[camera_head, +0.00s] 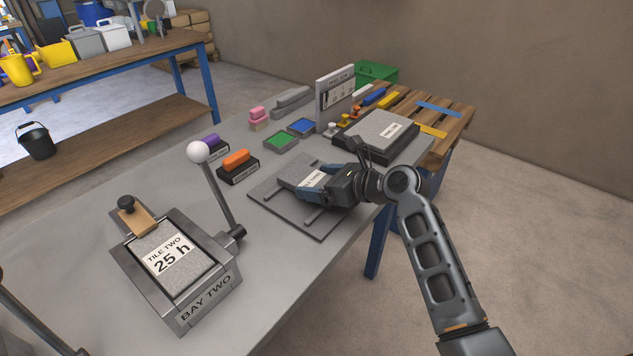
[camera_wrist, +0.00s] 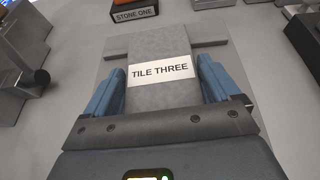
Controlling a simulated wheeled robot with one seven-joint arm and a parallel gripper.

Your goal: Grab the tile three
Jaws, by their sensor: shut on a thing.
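Tile three is a grey slab with a white label reading TILE THREE (camera_wrist: 160,45). In the wrist view it lies between the two blue fingers of my gripper (camera_wrist: 160,88), which close on its two sides. In the head view my gripper (camera_head: 308,184) is low over a flat grey plate (camera_head: 262,196) in the middle of the table. Part of tile three (camera_head: 313,177) shows between the fingers there, and the rest is hidden by the gripper. I cannot tell whether the tile touches the plate.
Bay two (camera_head: 207,301) holds tile two at the front left, beside a lever with a white knob (camera_head: 198,152). An orange-topped stone (camera_head: 236,160) and a purple one sit behind the plate. A grey slab on a dark base (camera_head: 377,132) stands to the right, near a pallet (camera_head: 450,124).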

